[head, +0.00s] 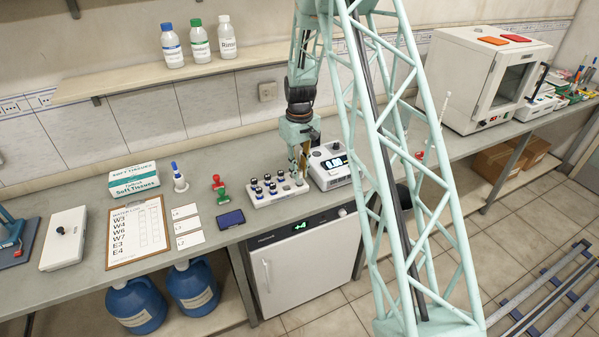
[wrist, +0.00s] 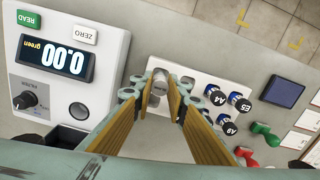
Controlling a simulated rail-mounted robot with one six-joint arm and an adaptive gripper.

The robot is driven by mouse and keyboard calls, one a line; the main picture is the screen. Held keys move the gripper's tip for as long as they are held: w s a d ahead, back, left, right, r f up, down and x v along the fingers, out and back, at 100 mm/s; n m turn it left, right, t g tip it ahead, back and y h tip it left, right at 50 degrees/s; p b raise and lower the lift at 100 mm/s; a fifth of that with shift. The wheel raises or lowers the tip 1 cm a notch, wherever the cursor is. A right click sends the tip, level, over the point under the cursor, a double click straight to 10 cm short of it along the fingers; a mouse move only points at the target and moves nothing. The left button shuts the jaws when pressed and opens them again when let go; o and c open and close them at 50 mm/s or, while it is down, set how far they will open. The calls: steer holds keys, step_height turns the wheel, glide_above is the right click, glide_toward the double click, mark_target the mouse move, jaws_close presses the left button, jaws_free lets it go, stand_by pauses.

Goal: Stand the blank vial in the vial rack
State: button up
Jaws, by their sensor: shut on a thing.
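The white vial rack (head: 262,201) stands on the bench, with several dark-capped vials (head: 259,189) in its left and middle part. In the wrist view the rack (wrist: 186,72) lies just beyond the fingertips, with labelled vials (wrist: 241,103) to the right. My gripper (head: 302,168) points down over the rack's right end, beside the meter. In the wrist view my gripper (wrist: 161,98) is shut on a pale, clear vial (wrist: 158,83), seen from above between the fingertips. Its lower part is hidden, so I cannot tell whether it is seated in a hole.
The meter (head: 340,178) reading 0.00 stands close to the rack's right; its round well (wrist: 79,111) looks empty. The bench's front edge is close.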

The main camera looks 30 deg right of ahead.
steer(key=shift+f+b, duration=0.65)
steer(key=shift+f, duration=0.6)
steer(key=o, duration=0.8)
steer(key=shift+o, duration=0.2)
steer(key=o, duration=0.5)
steer(key=shift+r, duration=0.15)
steer(key=shift+r+p, duration=1.05)
steer(key=shift+r, duration=1.8)
